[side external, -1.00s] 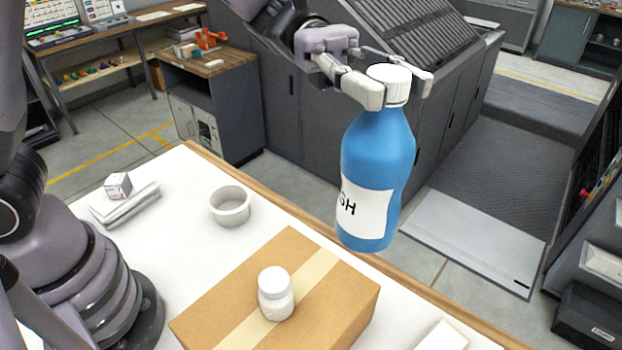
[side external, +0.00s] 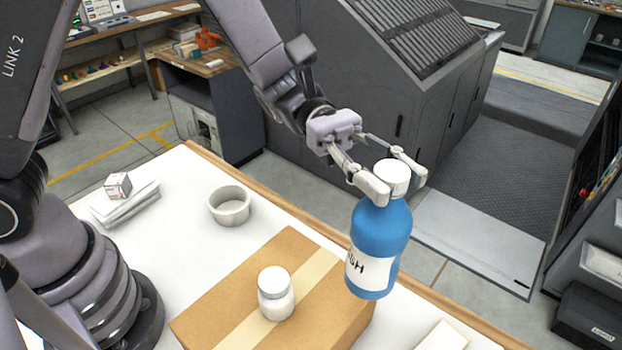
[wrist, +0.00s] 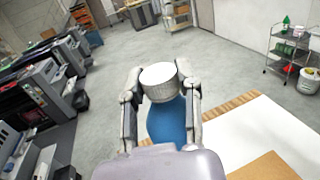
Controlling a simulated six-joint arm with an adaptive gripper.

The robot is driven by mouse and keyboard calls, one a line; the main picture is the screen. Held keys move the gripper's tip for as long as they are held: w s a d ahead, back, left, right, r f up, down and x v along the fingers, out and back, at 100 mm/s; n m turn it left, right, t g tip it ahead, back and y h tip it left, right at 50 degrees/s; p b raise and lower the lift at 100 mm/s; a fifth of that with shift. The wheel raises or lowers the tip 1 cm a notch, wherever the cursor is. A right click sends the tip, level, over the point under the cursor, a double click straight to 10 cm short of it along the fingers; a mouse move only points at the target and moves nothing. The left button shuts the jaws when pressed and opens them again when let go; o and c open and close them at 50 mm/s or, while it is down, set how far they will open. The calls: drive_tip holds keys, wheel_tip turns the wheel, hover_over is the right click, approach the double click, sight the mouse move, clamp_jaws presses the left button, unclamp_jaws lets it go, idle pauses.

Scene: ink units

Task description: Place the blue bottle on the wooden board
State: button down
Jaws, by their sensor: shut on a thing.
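The blue bottle (side external: 380,240) has a white cap and a white label. It is upright in the side view, and in the wrist view its blue body (wrist: 167,122) shows below the cap. My gripper (side external: 392,186) is shut on the bottle at its white cap, with one finger on each side. In the side view the bottle overlaps the box's right end and the table's far edge; its height above them is hard to tell. I cannot make out a wooden board for certain.
A taped cardboard box (side external: 215,315) with a small white jar (side external: 276,293) on it stands on the white table (side external: 185,200). A grey bowl (side external: 230,206), a small carton (side external: 118,185) on folded cloth, and a pale flat piece (side external: 443,337) at the front edge also lie there.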

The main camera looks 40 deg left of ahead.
sight(380, 236)
wheel_tip(380, 236, down, 8)
drive_tip(key=shift+r, duration=0.25)
drive_tip(key=shift+w+d+f, duration=0.1)
drive_tip(key=shift+d+f, duration=0.05)
drive_tip(key=shift+f, duration=0.15)
drive_tip(key=w+d+f, duration=0.8)
drive_tip(key=d+f, duration=0.3)
drive_tip(key=f, duration=0.2)
drive_tip(key=c, duration=0.8)
unclamp_jaws()
drive_tip(key=shift+f, duration=0.1)
drive_tip(key=shift+o, duration=0.2)
